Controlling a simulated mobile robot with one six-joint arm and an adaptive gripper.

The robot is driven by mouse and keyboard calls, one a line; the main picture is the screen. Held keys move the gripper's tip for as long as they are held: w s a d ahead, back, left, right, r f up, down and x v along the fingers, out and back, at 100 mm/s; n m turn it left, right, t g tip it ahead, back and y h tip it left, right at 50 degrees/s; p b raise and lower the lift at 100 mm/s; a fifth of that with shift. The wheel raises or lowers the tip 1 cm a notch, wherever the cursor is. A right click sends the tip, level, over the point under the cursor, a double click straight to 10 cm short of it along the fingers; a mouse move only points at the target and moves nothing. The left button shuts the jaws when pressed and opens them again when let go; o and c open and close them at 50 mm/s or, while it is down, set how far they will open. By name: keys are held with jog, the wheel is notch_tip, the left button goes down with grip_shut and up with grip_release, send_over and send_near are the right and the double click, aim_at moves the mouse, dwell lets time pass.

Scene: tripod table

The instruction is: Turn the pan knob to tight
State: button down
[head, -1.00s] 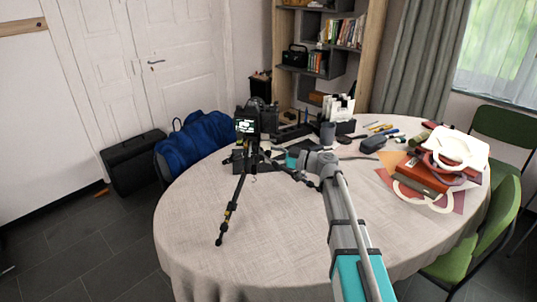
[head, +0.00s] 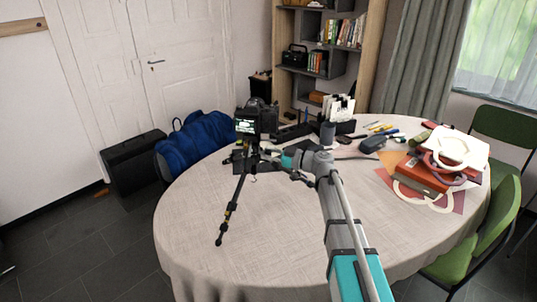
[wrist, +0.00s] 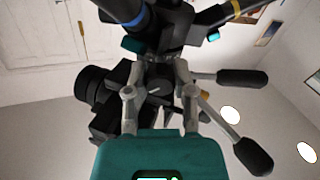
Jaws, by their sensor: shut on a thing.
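A black tripod (head: 238,196) stands on the round table with a camera (head: 246,126) on top, its screen lit. My gripper (head: 268,153) is at the tripod head, just below the camera. In the wrist view the scene appears upside down. There my gripper's two grey fingers (wrist: 157,78) are closed on a small dark part at the tripod head, which appears to be the pan knob (wrist: 157,74); the fingers and the head's shadow mostly hide it. The camera lens (wrist: 92,84) points left there, and two black handles (wrist: 243,77) stick out right.
The round table (head: 230,265) has a clear front area. A stack of books (head: 424,178) with white and pink rings lies at the right, and a dark pouch (head: 372,144) nearby. A blue bag (head: 195,143) is behind the table at the left. Green chairs (head: 480,235) stand at the right.

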jog(key=shift+m, duration=1.6)
jog(key=shift+c, duration=2.2)
grip_release()
jog(key=shift+d, duration=0.1)
jog(key=v, duration=1.1)
jog(key=shift+s+d, duration=0.2)
jog(key=shift+d, duration=0.15)
